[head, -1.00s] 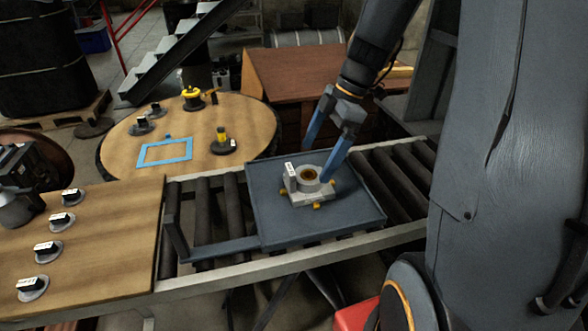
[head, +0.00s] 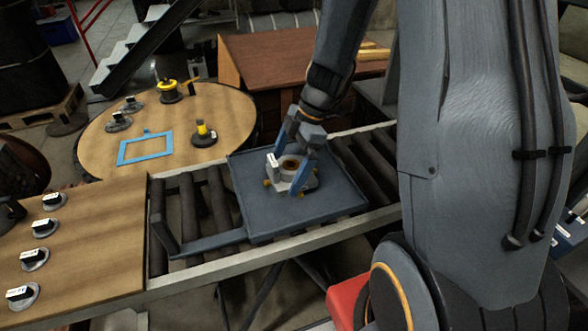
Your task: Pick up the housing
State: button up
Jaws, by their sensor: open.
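The housing (head: 292,171) is a pale grey block with a round brown-lined bore on top, a small white label and yellow bits near its base. It sits on the dark blue-grey tray (head: 265,222) on the roller conveyor. My gripper (head: 289,168) has two blue fingers and is open. It has come down over the housing, one finger at the far left and the other in front of its right side. I cannot tell whether the fingers touch it. Part of the housing's right side is hidden by the finger.
A round wooden table (head: 98,152) at the left holds a blue frame (head: 145,147) and several small parts. A square wooden table (head: 115,275) with several labelled parts adjoins the conveyor (head: 209,207).

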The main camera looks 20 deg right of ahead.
jog(key=c, duration=1.8)
jog(key=shift+o, duration=0.2)
jog(key=shift+r, duration=0.1)
